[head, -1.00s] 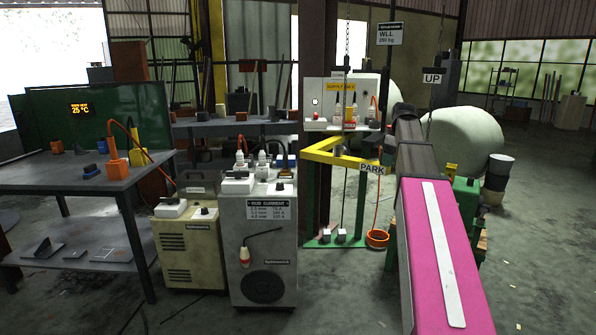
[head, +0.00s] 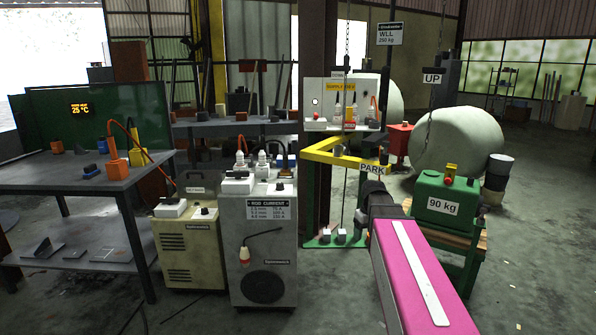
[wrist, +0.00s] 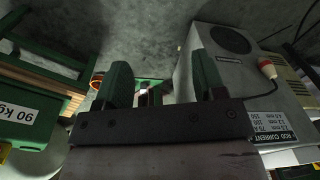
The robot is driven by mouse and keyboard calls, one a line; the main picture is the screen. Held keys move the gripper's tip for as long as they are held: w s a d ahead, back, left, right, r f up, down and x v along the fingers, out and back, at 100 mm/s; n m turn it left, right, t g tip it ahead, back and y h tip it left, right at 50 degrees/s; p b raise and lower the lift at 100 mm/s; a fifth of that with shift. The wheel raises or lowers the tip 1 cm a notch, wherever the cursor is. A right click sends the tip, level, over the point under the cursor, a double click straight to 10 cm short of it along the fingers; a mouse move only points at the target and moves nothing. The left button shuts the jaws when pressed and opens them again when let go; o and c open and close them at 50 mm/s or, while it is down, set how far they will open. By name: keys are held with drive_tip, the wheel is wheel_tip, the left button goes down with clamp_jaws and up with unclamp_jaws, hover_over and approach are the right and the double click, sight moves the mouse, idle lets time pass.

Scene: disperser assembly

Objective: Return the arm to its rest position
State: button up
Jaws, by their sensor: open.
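My arm, with a pink link and a dark joint, shows at the lower right of the head view, in front of the green 90 kg box. The gripper's fingers cannot be made out in the head view. In the wrist view my gripper (wrist: 158,85) shows two green fingers set wide apart, open, with nothing between them. Beyond the fingers lie the grey floor and a green base.
The grey rod-current machine (head: 264,240) stands left of my arm and fills the right of the wrist view. The green 90 kg box (head: 447,203) sits on a wooden-topped stand at right. A yellow frame (head: 335,157) carries a PARK sign. A dark workbench (head: 75,175) is at left.

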drive_tip(key=s+a+f+m, duration=0.2)
drive_tip(key=s+a+f, duration=0.1)
drive_tip(key=s+f, duration=0.4)
drive_tip(key=s+a+f+m, duration=0.2)
drive_tip(key=s+a+f, duration=0.1)
drive_tip(key=s+f, duration=0.4)
drive_tip(key=shift+s+f+h, duration=0.2)
drive_tip(key=shift+f+h, duration=0.2)
drive_tip(key=shift+f, duration=0.1)
drive_tip(key=shift+a, duration=0.1)
